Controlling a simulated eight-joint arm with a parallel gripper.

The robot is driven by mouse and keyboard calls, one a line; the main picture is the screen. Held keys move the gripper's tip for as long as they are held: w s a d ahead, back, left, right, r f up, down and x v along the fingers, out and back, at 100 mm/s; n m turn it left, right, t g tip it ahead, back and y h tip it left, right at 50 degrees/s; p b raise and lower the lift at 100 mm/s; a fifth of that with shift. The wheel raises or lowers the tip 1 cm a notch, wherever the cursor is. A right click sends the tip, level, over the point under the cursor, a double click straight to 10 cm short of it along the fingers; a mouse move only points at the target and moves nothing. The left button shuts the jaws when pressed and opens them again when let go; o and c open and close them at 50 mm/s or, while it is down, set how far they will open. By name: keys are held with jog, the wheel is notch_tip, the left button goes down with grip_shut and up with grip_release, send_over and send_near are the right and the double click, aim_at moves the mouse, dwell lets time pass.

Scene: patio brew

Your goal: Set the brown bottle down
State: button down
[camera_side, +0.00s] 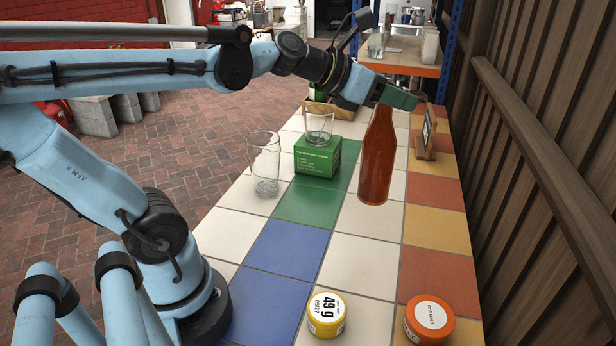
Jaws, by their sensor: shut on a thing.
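The brown bottle (378,160) is upright over the white and orange tiles on the right half of the tiled table (300,246). My gripper (385,101) is shut on the bottle's neck from the upper left. The green gripper end hides the top of the bottle. The bottle's base is at or close to the tile surface; I cannot tell whether it touches.
A green box (317,158) with a glass (319,123) on top stands left of the bottle, beside another glass (265,163). A small framed stand (427,132) is to the right. Yellow (327,314) and orange (429,320) jars stand in front. The middle tiles are clear.

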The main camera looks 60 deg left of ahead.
jog(key=shift+s+d+r+m+h, duration=0.45)
jog(key=shift+s+r, duration=0.25)
jog(key=shift+s, duration=0.2)
jog(key=a+f+n+y, duration=0.3)
jog(key=a+y, duration=0.1)
jog(key=a, duration=0.6)
notch_tip(320, 180, down, 9)
jog(key=shift+w+a+t, duration=0.25)
jog(key=shift+w+t, duration=0.05)
jog(key=shift+n, duration=0.25)
jog(key=c, duration=0.8)
grip_release()
